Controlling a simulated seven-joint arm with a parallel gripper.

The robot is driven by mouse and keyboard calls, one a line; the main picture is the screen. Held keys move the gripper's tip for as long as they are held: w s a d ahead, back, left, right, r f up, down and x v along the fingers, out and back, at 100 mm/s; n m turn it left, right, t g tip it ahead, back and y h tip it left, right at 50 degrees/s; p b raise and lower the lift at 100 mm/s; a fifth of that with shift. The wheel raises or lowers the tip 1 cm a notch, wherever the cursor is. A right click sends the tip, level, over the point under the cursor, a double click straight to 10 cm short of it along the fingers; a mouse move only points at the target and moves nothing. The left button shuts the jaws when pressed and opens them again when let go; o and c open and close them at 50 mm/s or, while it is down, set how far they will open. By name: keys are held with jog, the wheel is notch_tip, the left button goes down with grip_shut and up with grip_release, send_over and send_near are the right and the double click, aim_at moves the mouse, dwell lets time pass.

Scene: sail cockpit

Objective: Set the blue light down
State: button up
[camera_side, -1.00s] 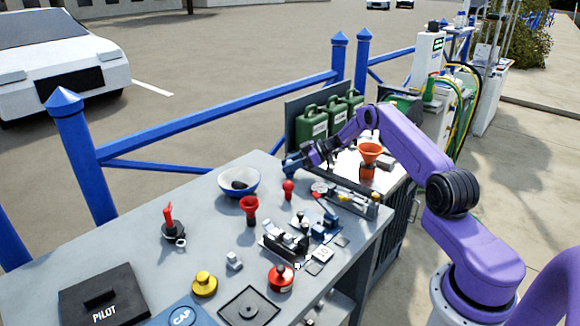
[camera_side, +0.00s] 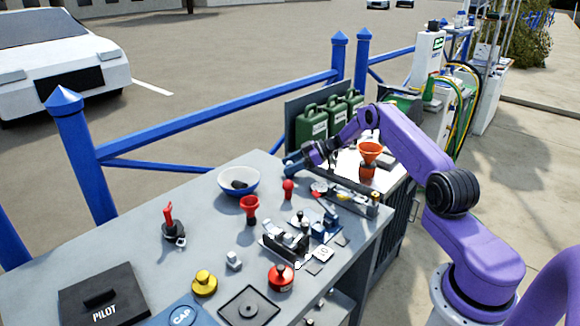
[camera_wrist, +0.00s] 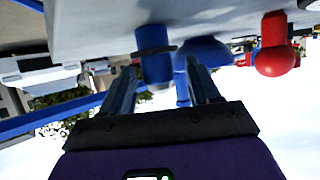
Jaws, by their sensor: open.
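The blue light (camera_wrist: 155,62) shows in the wrist view as a blue cylinder with a dark collar. It meets the grey bench top, which is at the top of that upside-down view. My gripper (camera_wrist: 163,82) is open, with one finger on each side of the blue light and gaps visible beside it. In the side view my gripper (camera_side: 292,165) is low at the far edge of the bench (camera_side: 135,235). There I cannot clearly separate the blue light from the bluish fingers.
A red light (camera_side: 288,187) stands nearby, and it also shows in the wrist view (camera_wrist: 272,52). Another rounded blue thing (camera_wrist: 198,52) is behind the right finger.

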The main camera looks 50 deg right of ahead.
jog(key=v, duration=1.1)
jog(key=w+a+r+t+h, duration=0.1)
jog(key=w+a+r+h, duration=0.1)
jog(key=w+a+r, duration=0.55)
jog(key=w+a+r+t+h, duration=0.1)
jog(key=w+a+r+t, duration=0.2)
jog(key=a, duration=0.8)
jog(key=s+a+r+g+h, duration=0.1)
jog(key=s+a+r, duration=0.25)
jog(key=a, duration=0.35)
jog(key=s+a+r+g+h, duration=0.1)
jog(key=s+a+r, duration=0.1)
jog(key=s+a, duration=0.35)
jog(key=s+a+g+h, duration=0.15)
jog(key=s+a, duration=0.25)
jog(key=s, duration=0.4)
jog(key=s+a+g, duration=0.2)
jog(key=s+a, duration=0.3)
jog(key=s, duration=0.4)
jog(key=s+d+f+n+g, duration=0.1)
jog(key=s+g, duration=0.1)
jog(key=s, duration=0.6)
jog(key=s+d+f+n+g+h, duration=0.1)
jog(key=s+d+g, duration=0.1)
jog(key=s, duration=0.7)
jog(key=s+d+f+n+g+h, duration=0.1)
jog(key=s+d+f+g, duration=0.1)
jog(key=s, duration=0.7)
jog(key=shift+g, duration=0.55)
